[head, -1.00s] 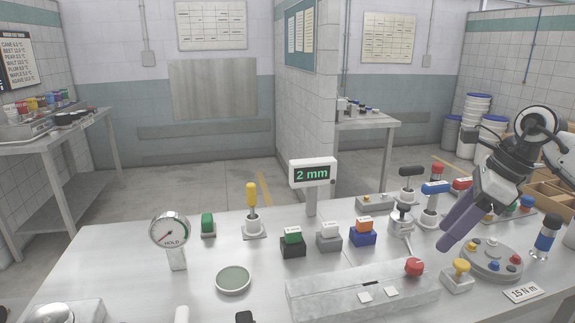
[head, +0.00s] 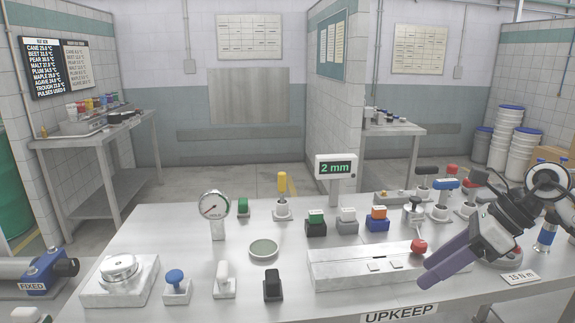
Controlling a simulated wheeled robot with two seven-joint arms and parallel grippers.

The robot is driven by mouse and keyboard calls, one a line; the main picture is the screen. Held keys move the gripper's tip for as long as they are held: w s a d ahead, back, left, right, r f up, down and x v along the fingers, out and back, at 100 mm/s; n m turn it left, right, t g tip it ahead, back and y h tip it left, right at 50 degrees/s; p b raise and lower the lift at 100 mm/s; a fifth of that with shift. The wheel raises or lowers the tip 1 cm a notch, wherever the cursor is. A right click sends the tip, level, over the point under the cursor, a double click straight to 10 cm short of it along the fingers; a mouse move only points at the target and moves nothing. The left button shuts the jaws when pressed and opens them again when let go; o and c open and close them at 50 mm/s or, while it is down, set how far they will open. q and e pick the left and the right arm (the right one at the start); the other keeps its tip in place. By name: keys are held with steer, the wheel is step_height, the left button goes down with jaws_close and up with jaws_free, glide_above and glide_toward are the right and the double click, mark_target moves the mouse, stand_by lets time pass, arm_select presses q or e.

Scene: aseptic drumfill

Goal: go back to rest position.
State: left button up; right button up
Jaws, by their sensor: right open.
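My right gripper (head: 434,270) hangs at the right side of the steel table, with its purple fingers pointing left and down. It is open and holds nothing. In this view its fingers lie just right of the grey bar fixture (head: 362,269) with the red knob (head: 418,246), and cover part of the table's front right. I cannot tell their exact height above the table. The wrist and arm hide part of the controls behind them. My left gripper is not in view.
The table (head: 295,300) carries a dial gauge (head: 214,206), a "2 mm" display (head: 335,168), a blue knob (head: 175,277), a black switch (head: 272,286), several coloured buttons and levers, and a "15 N m" label (head: 520,277). A blue clamp (head: 66,268) marked FIXED stands at the left.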

steer(key=s+a+f+m+t+y, duration=0.2)
steer(key=a+m+y, duration=0.3)
steer(key=a, duration=0.6)
steer(key=s+a+f+m+t+y, duration=0.15)
steer(key=a+m+y, duration=0.35)
steer(key=a, duration=0.6)
steer(key=s+d+f+m+t+h, duration=0.3)
steer(key=f+m+t+h, duration=0.2)
steer(key=f+m, duration=0.55)
steer(key=s+d+f+m+t+h, duration=0.25)
steer(key=f+m+t+h, duration=0.35)
steer(key=m, duration=0.8)
steer(key=s+d+f+m+g+h, duration=0.3)
steer(key=s+f+m+g, duration=0.6)
steer(key=s+f, duration=0.7)
steer(key=shift+s+d+f+m, duration=0.25)
steer(key=shift+s+m, duration=0.1)
steer(key=shift+s, duration=0.7)
